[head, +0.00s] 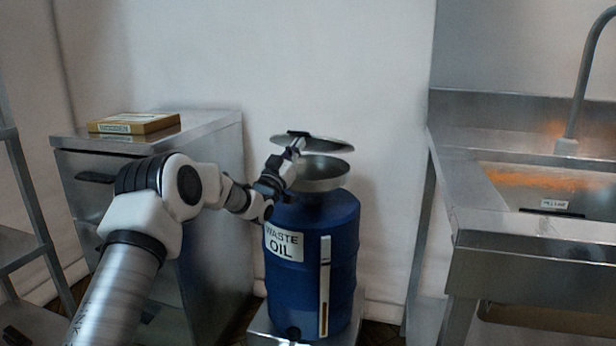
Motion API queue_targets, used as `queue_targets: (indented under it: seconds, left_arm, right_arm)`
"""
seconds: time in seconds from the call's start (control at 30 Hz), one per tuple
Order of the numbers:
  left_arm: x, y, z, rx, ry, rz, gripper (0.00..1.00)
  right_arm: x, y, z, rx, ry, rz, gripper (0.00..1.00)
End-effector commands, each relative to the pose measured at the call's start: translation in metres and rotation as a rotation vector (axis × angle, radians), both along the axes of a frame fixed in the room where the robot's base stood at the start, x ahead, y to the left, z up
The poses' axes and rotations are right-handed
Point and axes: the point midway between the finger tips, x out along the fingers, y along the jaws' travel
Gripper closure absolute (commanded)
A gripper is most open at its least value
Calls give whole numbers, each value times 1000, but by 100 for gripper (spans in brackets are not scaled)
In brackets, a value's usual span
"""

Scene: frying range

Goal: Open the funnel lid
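The funnel (322,183) is a wide metal bowl on top of the blue waste oil drum (338,240). Its round metal lid (325,144) is raised above the bowl and slightly tilted, with a gap between lid and rim. A dark handle shows on the lid's left part. My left gripper (295,147) is at the lid's left edge, at or against that handle. The fingers are small and dark here, and I cannot tell whether they are closed on it. My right gripper is not in view.
A metal drawer cabinet (215,150) with a flat yellow-brown box (134,123) on top stands left of the drum. A metal sink unit (470,215) with a tall faucet (590,70) stands at the right. The drum rests on a low metal platform (262,328).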

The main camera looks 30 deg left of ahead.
Motion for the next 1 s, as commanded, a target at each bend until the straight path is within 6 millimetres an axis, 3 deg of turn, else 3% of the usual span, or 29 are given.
queue_targets:
  seconds: [0.03,0.23,0.67,1.0]
  left_arm:
    - [2,0,11,1,-2,0,100]
    - [12,2,33,1,-3,0,100]
    - [16,4,38,0,-1,0,100]
    - [38,9,73,1,-2,0,100]
  right_arm:
    - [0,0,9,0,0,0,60]
    - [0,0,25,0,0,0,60]
    - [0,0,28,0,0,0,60]
    - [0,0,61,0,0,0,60]
